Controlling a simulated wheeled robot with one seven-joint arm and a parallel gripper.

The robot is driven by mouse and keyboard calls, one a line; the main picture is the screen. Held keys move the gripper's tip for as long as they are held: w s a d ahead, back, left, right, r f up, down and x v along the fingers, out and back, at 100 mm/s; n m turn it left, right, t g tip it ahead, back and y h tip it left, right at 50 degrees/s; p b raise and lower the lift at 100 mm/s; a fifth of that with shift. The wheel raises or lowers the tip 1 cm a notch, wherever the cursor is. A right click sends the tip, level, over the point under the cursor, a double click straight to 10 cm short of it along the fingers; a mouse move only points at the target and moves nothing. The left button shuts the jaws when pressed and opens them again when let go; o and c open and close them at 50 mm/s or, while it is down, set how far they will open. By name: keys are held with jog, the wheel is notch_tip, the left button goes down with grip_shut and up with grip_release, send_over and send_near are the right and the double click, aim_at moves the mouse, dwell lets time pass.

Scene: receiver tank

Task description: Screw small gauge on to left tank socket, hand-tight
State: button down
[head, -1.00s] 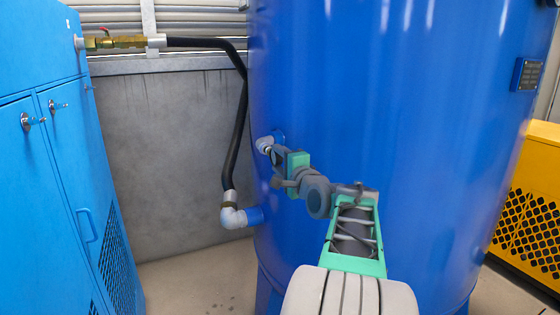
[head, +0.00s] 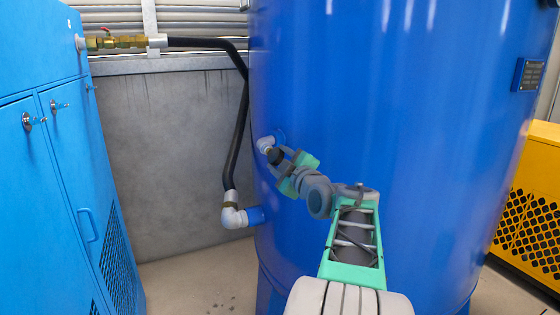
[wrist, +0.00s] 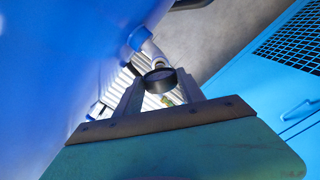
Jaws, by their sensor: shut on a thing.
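The blue tank (head: 400,120) fills the middle of the head view.
A black hose (head: 238,140) runs down to a lower pale elbow (head: 236,217) left of my gripper. A blue cabinet (head: 60,160) stands at the left, a yellow unit (head: 525,210) at the right. Open space lies between cabinet and tank.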

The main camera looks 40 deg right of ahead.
jog(key=n, duration=0.5)
jog(key=shift+d+f+b, duration=0.1)
jog(key=shift+b, duration=0.4)
jog(key=shift+b, duration=0.9)
jog(key=shift+w+d+b, duration=0.15)
jog(key=shift+w+b, duration=0.1)
jog(key=shift+b, duration=0.35)
